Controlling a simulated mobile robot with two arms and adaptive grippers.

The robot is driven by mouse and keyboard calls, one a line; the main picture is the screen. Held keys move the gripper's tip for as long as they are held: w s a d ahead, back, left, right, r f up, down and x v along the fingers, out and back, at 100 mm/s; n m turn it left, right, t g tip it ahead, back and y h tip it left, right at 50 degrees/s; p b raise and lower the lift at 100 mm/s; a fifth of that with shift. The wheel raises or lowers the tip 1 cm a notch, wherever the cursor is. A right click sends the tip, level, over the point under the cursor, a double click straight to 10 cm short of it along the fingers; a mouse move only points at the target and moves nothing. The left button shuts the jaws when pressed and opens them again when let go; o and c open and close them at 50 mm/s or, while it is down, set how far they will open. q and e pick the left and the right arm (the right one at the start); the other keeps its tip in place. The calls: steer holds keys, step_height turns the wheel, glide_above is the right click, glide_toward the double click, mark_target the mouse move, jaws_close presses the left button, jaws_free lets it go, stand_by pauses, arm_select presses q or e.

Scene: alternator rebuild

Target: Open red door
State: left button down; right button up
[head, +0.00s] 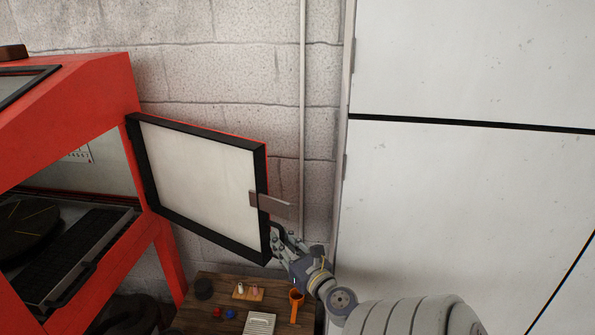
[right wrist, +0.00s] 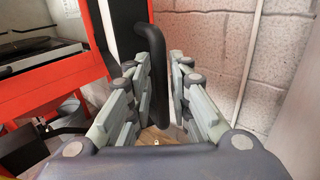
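The red door (head: 200,185) has a white inner panel, a black frame and a red outer edge. It stands swung out from the opening of the red cabinet (head: 105,85). My right gripper (head: 279,241) is at the door's lower right corner. In the right wrist view, the black curved handle (right wrist: 157,100) lies between the fingers of my right gripper (right wrist: 164,62). The fingers are apart, with a gap beside the handle on the right; contact on the left is unclear. My left gripper is not in view.
A tall white cabinet (head: 460,200) stands at the right. A block wall with a thin vertical pipe (head: 302,120) is behind the door.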

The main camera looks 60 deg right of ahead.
steer(key=v, duration=0.3)
steer(key=shift+s+r, duration=0.1)
steer(key=shift+r, duration=0.05)
steer(key=v, duration=0.8)
steer(key=shift+f, duration=0.2)
steer(key=shift+s, duration=0.1)
